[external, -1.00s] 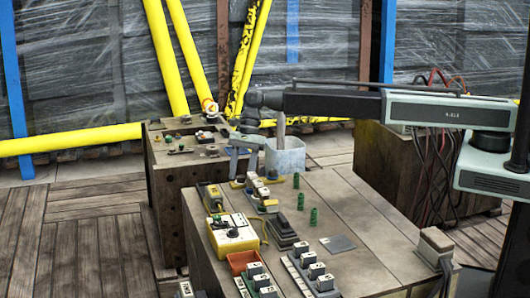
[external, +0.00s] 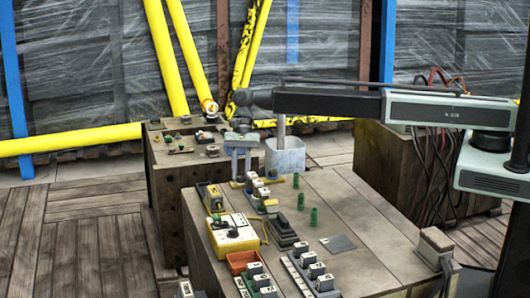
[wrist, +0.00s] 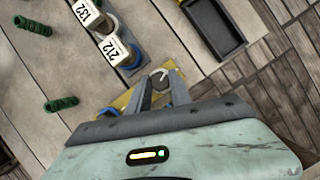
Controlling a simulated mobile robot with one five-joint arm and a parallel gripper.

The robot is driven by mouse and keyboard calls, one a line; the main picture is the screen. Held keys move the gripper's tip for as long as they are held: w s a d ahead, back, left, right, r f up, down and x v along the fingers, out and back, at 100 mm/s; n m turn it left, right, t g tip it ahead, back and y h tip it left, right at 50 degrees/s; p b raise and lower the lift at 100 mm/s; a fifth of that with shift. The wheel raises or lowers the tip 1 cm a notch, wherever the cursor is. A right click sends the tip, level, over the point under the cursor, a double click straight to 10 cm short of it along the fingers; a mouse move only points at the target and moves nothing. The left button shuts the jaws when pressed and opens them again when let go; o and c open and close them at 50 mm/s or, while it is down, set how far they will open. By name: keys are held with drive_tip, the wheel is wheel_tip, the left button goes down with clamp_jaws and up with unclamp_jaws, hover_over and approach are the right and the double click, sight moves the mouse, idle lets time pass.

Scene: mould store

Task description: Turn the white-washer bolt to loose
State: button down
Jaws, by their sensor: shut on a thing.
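My gripper (external: 240,181) points down over the far left end of the near bench in the external view. In the wrist view its two grey fingers (wrist: 161,88) are shut on a grey bolt head (wrist: 159,77), one finger on each side. The bolt stands on a yellow plate (wrist: 122,101), part of which shows beside the fingers. The fingers hide the bolt's foot, so I cannot make out a washer or its colour. In the external view the bolt is too small to tell.
Blocks with white labels (wrist: 113,50) stand close beside the bolt. Green coils (wrist: 61,104) lie on the bench top. A black tray (wrist: 214,28) is near the bench edge.

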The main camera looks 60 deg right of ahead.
drive_tip(key=n, duration=0.2)
drive_tip(key=n+g+h, duration=0.1)
drive_tip(key=n, duration=0.1)
drive_tip(key=shift+w+a, duration=0.1)
drive_tip(key=shift+w, duration=0.1)
drive_tip(key=shift+n+g+h, duration=0.3)
drive_tip(key=shift+n+g, duration=0.2)
drive_tip(key=shift+n, duration=0.8)
drive_tip(key=shift+s, duration=0.1)
drive_tip(key=c, duration=1.2)
unclamp_jaws()
drive_tip(key=shift+o, duration=0.2)
